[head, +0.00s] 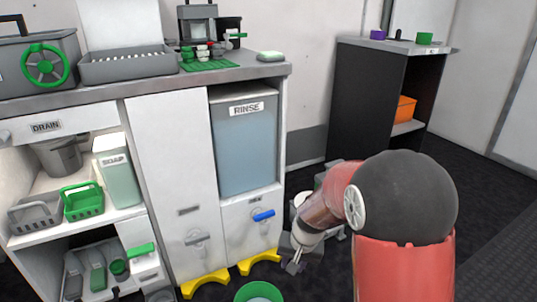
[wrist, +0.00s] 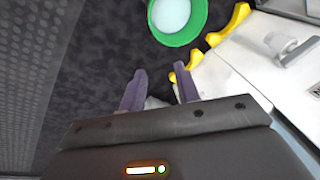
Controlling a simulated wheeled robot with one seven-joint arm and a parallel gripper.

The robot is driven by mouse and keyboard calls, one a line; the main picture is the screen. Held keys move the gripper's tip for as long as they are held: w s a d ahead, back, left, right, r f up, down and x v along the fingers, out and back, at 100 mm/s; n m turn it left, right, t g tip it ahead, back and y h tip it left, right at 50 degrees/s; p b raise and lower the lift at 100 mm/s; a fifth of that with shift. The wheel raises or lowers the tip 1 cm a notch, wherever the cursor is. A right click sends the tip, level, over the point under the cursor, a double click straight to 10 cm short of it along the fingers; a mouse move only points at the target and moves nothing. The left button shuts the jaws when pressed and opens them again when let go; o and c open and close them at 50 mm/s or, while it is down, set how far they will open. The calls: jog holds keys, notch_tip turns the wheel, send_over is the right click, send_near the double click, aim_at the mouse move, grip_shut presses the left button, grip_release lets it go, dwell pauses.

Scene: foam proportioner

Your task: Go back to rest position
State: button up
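My gripper (wrist: 160,88) shows in the wrist view with its two purple-grey fingers apart and nothing held between them. Beyond the fingers are dark floor and a small pale patch that I cannot identify. In the head view my arm reaches down and left, and my gripper (head: 294,266) is low in front of the cabinet, right of the yellow brackets. A green-rimmed bowl or bucket (wrist: 178,40) stands on the floor beyond the fingers in the wrist view. It also shows at the bottom edge of the head view (head: 259,292).
The cabinet (head: 163,160) has a rinse tank (head: 246,145), a blue-handled tap (head: 263,215) and yellow brackets (head: 205,284). Green and grey baskets and a soap tank (head: 118,172) sit on its left shelves. A dark shelf unit (head: 365,105) stands back right. Carpet lies open at right.

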jog(key=s+d+r+t+p, duration=0.1)
jog(key=s+r, duration=0.2)
jog(key=r, duration=0.3)
jog(key=s+d+r+n+p, duration=0.1)
jog(key=s+d+r, duration=0.15)
jog(key=r, duration=0.35)
jog(key=s+d+r+t+p, duration=0.1)
jog(key=s+r, duration=0.2)
jog(key=r, duration=0.3)
jog(key=s+d+r+t+h+p, duration=0.1)
jog(key=s+d+r, duration=0.1)
jog(key=s+r, duration=0.2)
jog(key=s+d+r+p, duration=0.2)
jog(key=s+r, duration=0.3)
jog(key=s, duration=0.4)
jog(key=shift+s+r+n+t+h+p, duration=0.25)
jog(key=shift+s+n+t+h+p, duration=0.05)
jog(key=shift+s+n+t+h, duration=0.1)
